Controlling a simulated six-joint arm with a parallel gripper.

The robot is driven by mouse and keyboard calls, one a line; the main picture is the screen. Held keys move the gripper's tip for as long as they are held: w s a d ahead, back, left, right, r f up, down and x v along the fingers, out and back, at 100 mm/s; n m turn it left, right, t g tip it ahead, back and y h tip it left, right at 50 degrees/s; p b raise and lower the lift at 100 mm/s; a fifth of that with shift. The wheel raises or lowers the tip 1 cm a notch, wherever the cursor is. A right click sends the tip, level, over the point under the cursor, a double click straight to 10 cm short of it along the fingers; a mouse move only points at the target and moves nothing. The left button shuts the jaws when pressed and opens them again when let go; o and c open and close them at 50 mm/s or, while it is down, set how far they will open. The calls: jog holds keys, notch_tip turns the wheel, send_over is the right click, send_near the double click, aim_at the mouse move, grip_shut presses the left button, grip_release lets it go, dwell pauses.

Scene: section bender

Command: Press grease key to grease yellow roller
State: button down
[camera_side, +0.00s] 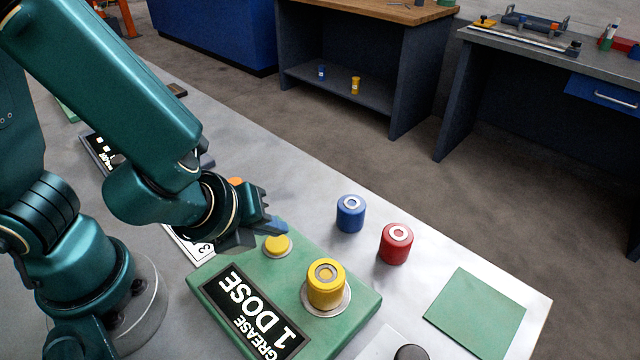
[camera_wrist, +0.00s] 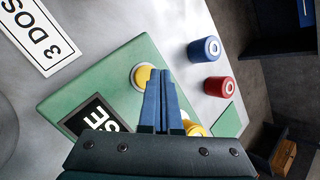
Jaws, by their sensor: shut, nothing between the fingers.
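A green grease station (camera_side: 356,318) lies on the grey table, with a dark display reading "GREASE 1 DOSE" (camera_side: 254,312). Its round yellow grease key (camera_side: 278,244) sits near the far left corner; it also shows in the wrist view (camera_wrist: 143,77). The yellow roller (camera_side: 326,286) stands upright on a pale round seat on the station; in the wrist view it is mostly hidden behind my fingers (camera_wrist: 194,129). My gripper (camera_side: 280,226) is shut and empty, its tips close by the key. I cannot tell whether they touch it.
A blue roller (camera_side: 350,214) and a red roller (camera_side: 396,244) stand on the table beyond the station. A flat green pad (camera_side: 475,312) lies at the right. A "3 DOSE" label (camera_wrist: 38,34) shows in the wrist view. A dark round knob (camera_side: 411,353) is at the bottom edge.

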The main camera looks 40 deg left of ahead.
aim_at(275, 247)
dwell(0.8)
jog(key=shift+f, duration=0.45)
jog(key=shift+f, duration=0.4)
dwell(0.6)
jog(key=shift+r, duration=0.85)
jog(key=shift+r, duration=2.5)
dwell(0.7)
